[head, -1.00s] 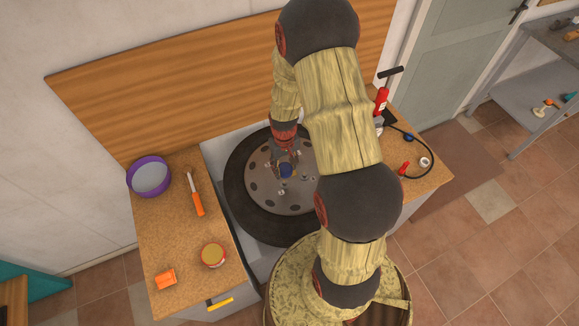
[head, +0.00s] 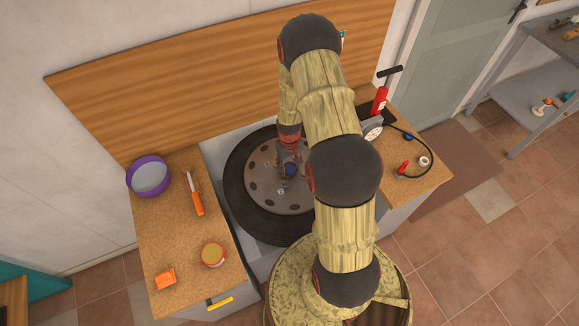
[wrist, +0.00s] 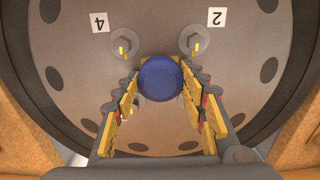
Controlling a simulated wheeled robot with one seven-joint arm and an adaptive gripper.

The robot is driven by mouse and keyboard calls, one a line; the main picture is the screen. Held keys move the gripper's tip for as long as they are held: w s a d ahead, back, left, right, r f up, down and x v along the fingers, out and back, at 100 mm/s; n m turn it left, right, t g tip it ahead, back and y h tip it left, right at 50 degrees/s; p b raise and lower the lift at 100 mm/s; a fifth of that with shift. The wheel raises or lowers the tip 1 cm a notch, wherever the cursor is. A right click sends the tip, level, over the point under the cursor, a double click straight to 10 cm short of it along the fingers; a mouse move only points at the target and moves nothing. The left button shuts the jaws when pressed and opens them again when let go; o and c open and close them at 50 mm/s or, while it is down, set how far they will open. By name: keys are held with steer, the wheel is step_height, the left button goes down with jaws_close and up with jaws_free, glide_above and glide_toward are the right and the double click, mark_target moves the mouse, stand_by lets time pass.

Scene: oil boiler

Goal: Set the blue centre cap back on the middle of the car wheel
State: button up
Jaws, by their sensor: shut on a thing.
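The car wheel (head: 263,190) lies flat in a sunken bay between two worktops, with a dark tyre around a grey disc with holes. The blue centre cap (wrist: 161,78) is round and sits between the fingertips of my gripper (wrist: 160,88), which is shut on it. In the head view the cap (head: 290,169) shows as a small blue spot over the disc, near its middle.
The left worktop holds a purple bowl (head: 148,176), an orange-handled tool (head: 195,194), a tin (head: 213,254) and an orange block (head: 165,279). A wooden board (head: 220,80) stands behind.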

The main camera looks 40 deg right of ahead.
steer(key=o, duration=0.7)
steer(key=shift+f, duration=0.2)
steer(key=o, duration=0.5)
steer(key=shift+r, duration=0.2)
